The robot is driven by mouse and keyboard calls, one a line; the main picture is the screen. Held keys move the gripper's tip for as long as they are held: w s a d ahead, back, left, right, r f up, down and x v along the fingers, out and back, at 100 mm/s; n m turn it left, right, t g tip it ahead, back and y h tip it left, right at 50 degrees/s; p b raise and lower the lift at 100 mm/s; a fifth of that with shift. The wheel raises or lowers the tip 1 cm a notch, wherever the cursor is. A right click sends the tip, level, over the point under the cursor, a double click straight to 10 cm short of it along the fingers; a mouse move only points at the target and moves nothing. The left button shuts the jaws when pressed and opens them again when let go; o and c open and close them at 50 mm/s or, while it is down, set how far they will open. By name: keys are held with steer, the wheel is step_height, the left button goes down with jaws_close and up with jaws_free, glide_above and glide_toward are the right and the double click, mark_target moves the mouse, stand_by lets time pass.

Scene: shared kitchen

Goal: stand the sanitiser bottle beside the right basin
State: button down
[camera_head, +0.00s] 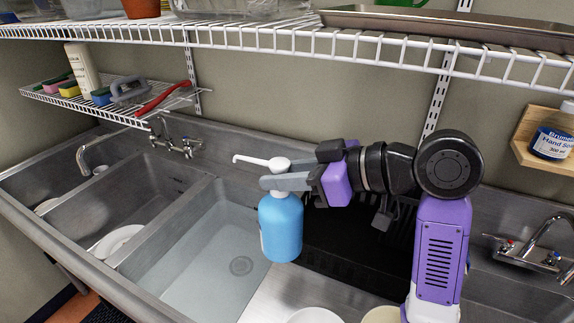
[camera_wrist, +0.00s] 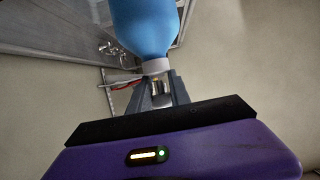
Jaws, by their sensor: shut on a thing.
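The sanitiser bottle (camera_head: 281,228) is blue with a white pump top and hangs upright. My gripper (camera_head: 272,183) is shut around its neck, just under the pump. In the wrist view the bottle (camera_wrist: 145,22) shows upside down between my fingers (camera_wrist: 158,82). In the head view it hangs in front of the boundary between a water-filled steel basin (camera_head: 205,265) and a black ribbed mat or rack (camera_head: 345,245). Its base looks clear of any surface. At the far right, a steel area with a tap (camera_head: 540,250) is partly hidden by my arm.
Two more basins lie left, the middle one holding a white plate (camera_head: 118,240). A wire shelf (camera_head: 300,38) with a metal tray (camera_head: 450,25) runs overhead. White dishes (camera_head: 314,315) stand at the front. A hand soap bottle (camera_head: 553,137) sits on a wooden wall holder (camera_head: 530,135).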

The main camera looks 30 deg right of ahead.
mark_target(282, 239)
step_height(282, 239, down, 15)
steer(key=shift+f+p, duration=0.2)
steer(key=shift+p, duration=0.1)
stand_by(0.4)
steer(key=shift+f, duration=0.15)
steer(key=c, duration=1.2)
jaws_free()
steer(key=shift+f, duration=0.1)
steer(key=shift+o, duration=0.2)
steer(key=b+v, duration=0.1)
steer(key=v, duration=1.1)
steer(key=shift+b, duration=0.35)
